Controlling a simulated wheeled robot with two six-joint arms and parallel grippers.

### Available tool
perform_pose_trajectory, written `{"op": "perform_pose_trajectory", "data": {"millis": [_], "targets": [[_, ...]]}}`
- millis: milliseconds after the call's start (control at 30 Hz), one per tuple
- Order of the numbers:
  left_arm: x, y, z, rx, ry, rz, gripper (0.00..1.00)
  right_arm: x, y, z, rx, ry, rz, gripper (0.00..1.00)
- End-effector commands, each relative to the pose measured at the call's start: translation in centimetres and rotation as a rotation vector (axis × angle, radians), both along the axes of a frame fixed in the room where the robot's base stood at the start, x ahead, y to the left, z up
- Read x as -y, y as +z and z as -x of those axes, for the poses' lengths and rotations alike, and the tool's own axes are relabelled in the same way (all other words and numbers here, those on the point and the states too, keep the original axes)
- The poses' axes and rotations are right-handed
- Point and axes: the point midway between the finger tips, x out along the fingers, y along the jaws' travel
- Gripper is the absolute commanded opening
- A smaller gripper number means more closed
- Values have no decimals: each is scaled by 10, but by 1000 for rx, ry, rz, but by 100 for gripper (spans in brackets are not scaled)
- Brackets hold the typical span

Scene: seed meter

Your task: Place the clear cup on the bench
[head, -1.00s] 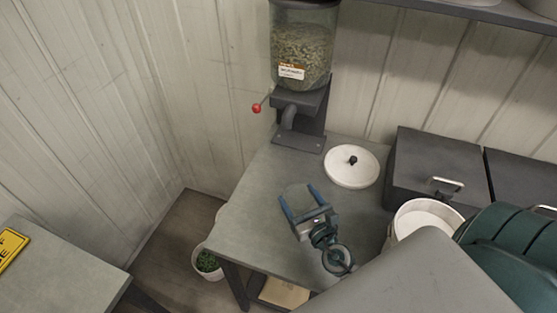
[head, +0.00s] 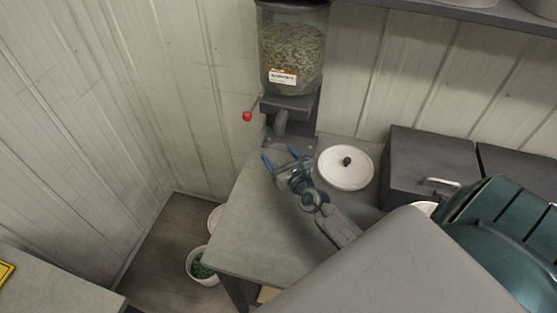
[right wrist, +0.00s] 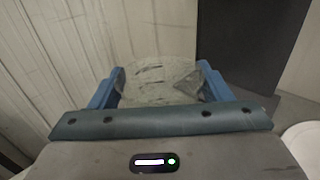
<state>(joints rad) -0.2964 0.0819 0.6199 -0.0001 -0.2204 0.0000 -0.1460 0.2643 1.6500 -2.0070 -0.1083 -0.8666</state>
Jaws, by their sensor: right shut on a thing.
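My right gripper (head: 282,158) is shut on the clear cup (right wrist: 157,78), which shows between its blue fingers in the right wrist view. In the head view the cup is see-through and hard to make out between the fingers. The gripper is over the back left part of the grey-green bench (head: 258,225), just in front of the dispenser's base. Whether the cup touches the bench cannot be told. My left gripper is not in view.
The seed dispenser (head: 291,50) with a red-knobbed lever (head: 247,116) stands at the back of the bench. A white lid with a black knob (head: 346,168) lies right of the gripper. Dark boxes (head: 430,160) stand farther right. The bench's front left is clear.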

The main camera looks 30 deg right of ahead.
Motion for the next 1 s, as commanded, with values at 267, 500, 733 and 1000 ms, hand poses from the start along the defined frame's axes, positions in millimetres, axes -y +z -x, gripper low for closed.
{"op": "perform_pose_trajectory", "data": {"millis": [267,500,733,1000], "targets": [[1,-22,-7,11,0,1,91,6,-25,-11,-2,-1,0,46],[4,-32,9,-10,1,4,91,6,-38,-11,-1,0,0,46],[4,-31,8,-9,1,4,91,6,-37,-11,-1,0,0,46],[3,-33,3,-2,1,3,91,6,-39,-11,-1,0,1,93]]}}
